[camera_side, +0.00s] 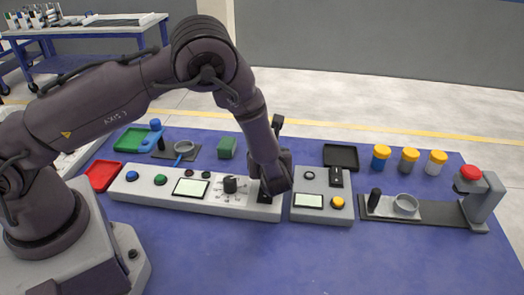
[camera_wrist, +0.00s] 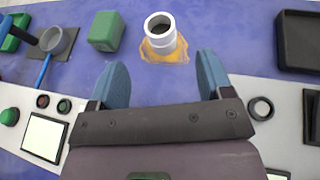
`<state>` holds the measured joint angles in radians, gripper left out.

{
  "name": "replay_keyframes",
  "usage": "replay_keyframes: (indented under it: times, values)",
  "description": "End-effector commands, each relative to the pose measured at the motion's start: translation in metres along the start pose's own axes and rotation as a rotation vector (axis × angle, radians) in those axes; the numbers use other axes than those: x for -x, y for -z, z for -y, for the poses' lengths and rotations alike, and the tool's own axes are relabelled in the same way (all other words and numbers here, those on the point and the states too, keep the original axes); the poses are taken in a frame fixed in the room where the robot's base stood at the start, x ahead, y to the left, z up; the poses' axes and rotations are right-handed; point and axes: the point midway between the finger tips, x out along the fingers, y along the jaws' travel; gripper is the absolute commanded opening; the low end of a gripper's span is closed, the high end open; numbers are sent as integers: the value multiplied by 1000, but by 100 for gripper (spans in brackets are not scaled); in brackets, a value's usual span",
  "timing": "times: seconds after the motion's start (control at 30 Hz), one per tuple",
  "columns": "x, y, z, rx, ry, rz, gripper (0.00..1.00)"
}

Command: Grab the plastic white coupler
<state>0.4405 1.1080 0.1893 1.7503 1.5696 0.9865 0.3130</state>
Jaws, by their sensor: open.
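The white plastic coupler (camera_wrist: 163,42) is a short ring-shaped pipe piece with an open dark top. It stands on a yellowish patch on the blue table, at the top middle of the wrist view. I cannot make it out in the side view, where my arm seems to hide it. My gripper (camera_wrist: 160,76) is open, with its two blue fingers apart and nothing between them. The coupler lies beyond the fingertips, roughly centred between them and not touching. In the side view my gripper (camera_side: 270,188) is low over the right end of the long control panel.
A green block (camera_wrist: 106,31) stands left of the coupler, and a black tray (camera_wrist: 298,42) lies to its right. The long control panel (camera_side: 150,188) and a smaller panel (camera_side: 322,214) are near my gripper. Several lidded jars (camera_side: 409,161) stand at the right. The front table is clear.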

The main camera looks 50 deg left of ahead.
Motion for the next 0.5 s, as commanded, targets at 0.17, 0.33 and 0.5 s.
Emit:
replay_keyframes:
  times: [0.17, 0.33, 0.5]
  values:
    - [-33, 0, -1, 2, -3, -1, 73]
    - [-47, 0, 0, 2, -1, -2, 73]
    - [-65, 0, -1, 3, -5, -1, 73]
